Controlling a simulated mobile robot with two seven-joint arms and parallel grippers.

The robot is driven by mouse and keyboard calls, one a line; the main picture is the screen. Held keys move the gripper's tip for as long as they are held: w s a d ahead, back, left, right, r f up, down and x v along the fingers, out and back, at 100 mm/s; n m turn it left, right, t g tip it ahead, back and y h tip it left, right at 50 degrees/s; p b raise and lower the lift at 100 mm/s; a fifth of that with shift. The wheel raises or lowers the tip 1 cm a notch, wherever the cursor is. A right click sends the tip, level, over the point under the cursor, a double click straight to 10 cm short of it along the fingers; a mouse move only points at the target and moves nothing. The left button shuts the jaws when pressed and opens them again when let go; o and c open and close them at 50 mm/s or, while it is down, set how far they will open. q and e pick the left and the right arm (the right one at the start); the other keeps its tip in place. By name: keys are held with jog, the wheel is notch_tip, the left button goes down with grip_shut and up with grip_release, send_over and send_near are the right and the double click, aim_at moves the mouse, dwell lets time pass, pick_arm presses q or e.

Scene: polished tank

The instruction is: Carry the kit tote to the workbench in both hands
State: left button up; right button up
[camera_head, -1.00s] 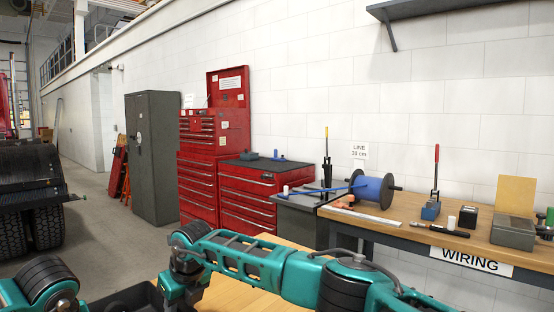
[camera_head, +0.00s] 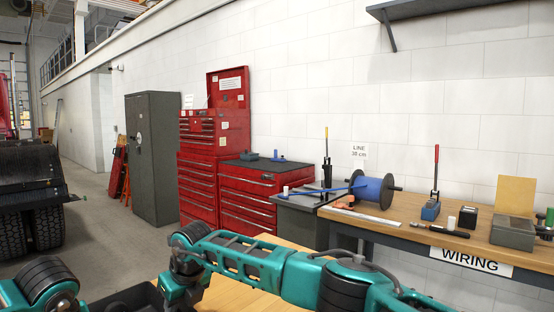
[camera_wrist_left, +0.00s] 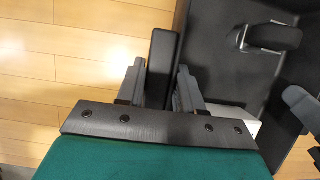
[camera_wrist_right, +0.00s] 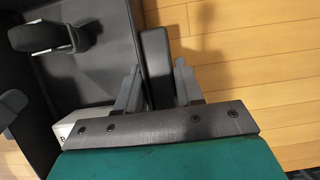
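The kit tote is a black open box; its floor and wall fill the right of the left wrist view (camera_wrist_left: 222,62) and the left of the right wrist view (camera_wrist_right: 100,75). In the left wrist view my left gripper (camera_wrist_left: 160,85) has its fingers close on both sides of the tote's black grip bar. In the right wrist view my right gripper (camera_wrist_right: 158,88) is likewise closed around the bar on the other side. In the head view only a dark piece of the tote (camera_head: 135,300) shows beside my arm; most is hidden. Whether the tote is raised cannot be told.
A wooden surface (camera_head: 245,297) lies below my arms. The wiring workbench (camera_head: 405,232) on the right carries a blue spool (camera_head: 372,190), a grey box (camera_head: 513,232) and tools. Red tool cabinets (camera_head: 245,195) and a grey locker (camera_head: 153,160) line the wall. Open floor (camera_head: 95,225) lies left.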

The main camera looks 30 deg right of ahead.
pick_arm(q)
jog(key=o, duration=0.5)
jog(key=shift+f, duration=0.1)
pick_arm(e)
jog(key=o, duration=0.5)
jog(key=shift+f, duration=0.1)
pick_arm(q)
jog(key=o, duration=0.6)
pick_arm(e)
jog(key=shift+o, duration=0.2)
pick_arm(q)
jog(key=shift+f, duration=0.1)
pick_arm(e)
jog(key=shift+o, duration=0.5)
jog(key=o, duration=0.5)
jog(key=shift+c, duration=0.2)
